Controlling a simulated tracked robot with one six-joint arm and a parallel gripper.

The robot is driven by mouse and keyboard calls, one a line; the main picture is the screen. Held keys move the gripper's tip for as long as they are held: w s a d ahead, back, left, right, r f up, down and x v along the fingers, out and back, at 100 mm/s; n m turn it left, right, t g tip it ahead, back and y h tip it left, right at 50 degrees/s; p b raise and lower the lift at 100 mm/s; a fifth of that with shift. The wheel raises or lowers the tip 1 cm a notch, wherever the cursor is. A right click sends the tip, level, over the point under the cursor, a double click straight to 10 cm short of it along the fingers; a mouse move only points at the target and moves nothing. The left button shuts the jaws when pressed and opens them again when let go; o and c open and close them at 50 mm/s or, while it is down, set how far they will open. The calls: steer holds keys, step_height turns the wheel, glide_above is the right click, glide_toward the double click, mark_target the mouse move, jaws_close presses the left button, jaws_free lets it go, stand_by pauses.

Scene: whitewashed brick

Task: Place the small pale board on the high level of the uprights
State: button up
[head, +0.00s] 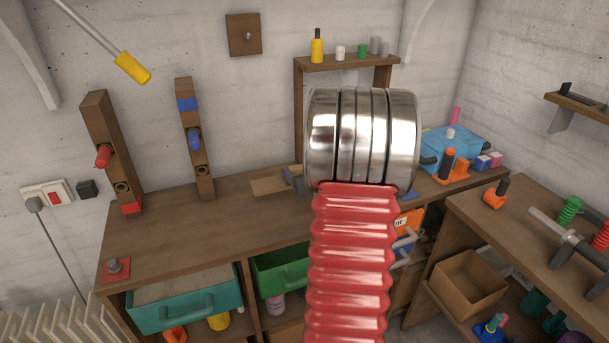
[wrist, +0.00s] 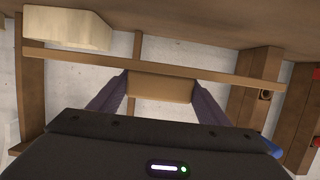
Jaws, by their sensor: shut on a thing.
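The small pale board (head: 268,187) sticks out to the left of my arm in the head view, just above the bench top. In the wrist view the board (wrist: 160,87) sits between the two purple fingers of my gripper (wrist: 158,92), which is shut on it. Most of my gripper is hidden behind my arm in the head view. Two brown uprights stand on the bench to the left: the left upright (head: 112,140) has a red peg (head: 103,156) and a low red band, and the right upright (head: 198,165) has a blue peg (head: 194,140) and a high blue band.
The wooden bench (head: 190,240) is clear between the uprights and my arm. A red base with a grey knob (head: 116,268) sits at its left front. A small shelf (head: 345,63) with bottles stands behind. A yellow-tipped rod (head: 131,68) hangs upper left.

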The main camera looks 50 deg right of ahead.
mark_target(262, 180)
steer(key=shift+w, duration=0.1)
stand_by(0.7)
